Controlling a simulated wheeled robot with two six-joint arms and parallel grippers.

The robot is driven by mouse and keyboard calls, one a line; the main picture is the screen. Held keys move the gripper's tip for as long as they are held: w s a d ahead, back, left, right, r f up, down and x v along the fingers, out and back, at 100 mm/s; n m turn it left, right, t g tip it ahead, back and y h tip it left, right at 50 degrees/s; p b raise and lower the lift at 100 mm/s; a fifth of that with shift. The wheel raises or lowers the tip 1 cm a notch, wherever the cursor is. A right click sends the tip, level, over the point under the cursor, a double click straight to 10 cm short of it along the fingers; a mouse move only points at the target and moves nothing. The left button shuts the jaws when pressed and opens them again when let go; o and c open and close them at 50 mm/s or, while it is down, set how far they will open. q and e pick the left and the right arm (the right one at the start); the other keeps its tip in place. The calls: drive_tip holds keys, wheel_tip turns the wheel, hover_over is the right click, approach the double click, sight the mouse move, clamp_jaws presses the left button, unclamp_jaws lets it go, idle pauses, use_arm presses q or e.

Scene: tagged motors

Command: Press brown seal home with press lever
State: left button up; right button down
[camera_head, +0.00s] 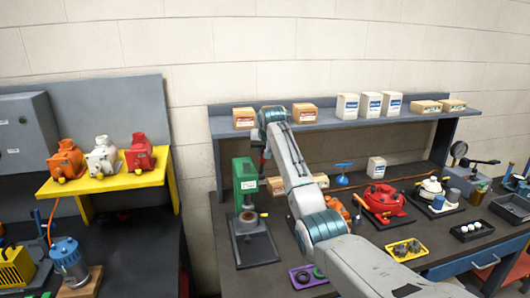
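A green press (244,180) stands on the bench left of centre, with a grey cylindrical fixture (249,222) on its dark base plate (254,249). A small brown spot shows at the top right of the fixture; it may be the brown seal (263,215), but it is too small to be sure. My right arm reaches from the lower right, across the bench, to the upper right of the press. Its wrist end hides the press lever, and the gripper's fingers are mostly hidden or too small to read. My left gripper is out of view.
A red motor-like unit (384,203) and a white one (430,189) stand right. A shelf (220,127) with boxes runs behind. A yellow stand (100,183) is left.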

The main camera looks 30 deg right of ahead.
drive_tip(key=c, duration=1.4)
unclamp_jaws()
drive_tip(key=shift+d+r, duration=0.1)
drive_tip(key=shift+r, duration=0.2)
drive_tip(key=shift+o, duration=1.1)
drive_tip(key=shift+w+f, duration=0.2)
drive_tip(key=shift+f, duration=0.05)
drive_tip(key=shift+s+r, duration=0.2)
drive_tip(key=b+v, duration=0.5)
drive_tip(key=v, duration=0.5)
drive_tip(key=shift+r, duration=0.15)
